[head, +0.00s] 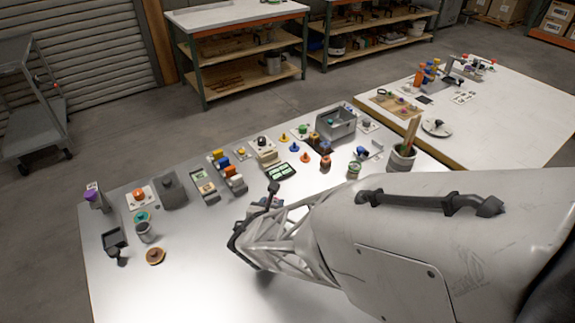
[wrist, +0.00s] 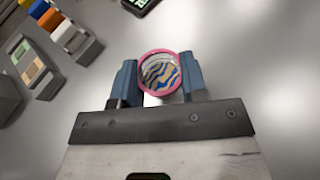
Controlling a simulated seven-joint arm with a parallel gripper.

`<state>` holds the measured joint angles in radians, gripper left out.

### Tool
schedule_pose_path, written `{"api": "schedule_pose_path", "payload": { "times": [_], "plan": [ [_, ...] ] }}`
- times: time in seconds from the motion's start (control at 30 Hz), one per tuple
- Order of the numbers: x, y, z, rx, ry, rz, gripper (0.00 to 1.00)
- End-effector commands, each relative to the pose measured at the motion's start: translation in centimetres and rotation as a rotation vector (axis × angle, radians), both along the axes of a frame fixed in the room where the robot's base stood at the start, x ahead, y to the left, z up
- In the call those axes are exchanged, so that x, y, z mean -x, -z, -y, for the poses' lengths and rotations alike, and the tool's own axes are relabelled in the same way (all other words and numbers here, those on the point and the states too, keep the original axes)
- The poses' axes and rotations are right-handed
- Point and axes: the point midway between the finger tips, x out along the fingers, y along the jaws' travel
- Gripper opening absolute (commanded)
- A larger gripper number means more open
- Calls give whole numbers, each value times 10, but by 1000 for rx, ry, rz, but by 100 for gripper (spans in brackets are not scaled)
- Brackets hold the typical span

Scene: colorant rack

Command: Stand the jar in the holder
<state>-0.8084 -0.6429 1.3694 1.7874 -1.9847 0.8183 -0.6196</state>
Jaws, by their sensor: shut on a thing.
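The jar (wrist: 160,72), seen from above in the wrist view, has a round pink rim and blue, orange and white wavy bands inside. My gripper (wrist: 159,84) is shut on it, with one blue finger on each side. In the head view my gripper (head: 263,204) is over the front middle of the steel table, and my arm hides most of it; I cannot make out the jar there. I cannot tell which of the several stands and blocks on the table is the holder.
In the wrist view, a row of coloured blocks on grey stands (wrist: 82,46) is at upper left, beside a grey stand with green and tan inserts (wrist: 33,70). In the head view, a grey bin (head: 337,124) stands farther back. The table's (head: 205,265) front left is mostly clear.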

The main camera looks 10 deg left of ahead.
Motion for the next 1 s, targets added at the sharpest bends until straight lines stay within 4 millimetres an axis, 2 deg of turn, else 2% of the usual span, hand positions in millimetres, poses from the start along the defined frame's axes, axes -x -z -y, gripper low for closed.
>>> {"api": "schedule_pose_path", "payload": {
  "times": [0.2, 0.67, 0.7, 0.8, 0.87, 1.0],
  "plan": [
    [0, 18, 0, 1, 1, 0, 17],
    [0, 22, 0, 1, 0, 0, 17],
    [0, 22, 0, 1, 0, 0, 43],
    [0, 21, 0, 1, 0, 0, 58],
    [0, 21, 0, 1, 0, 0, 66],
    [0, 21, 0, 1, 0, 0, 66]
  ]
}}
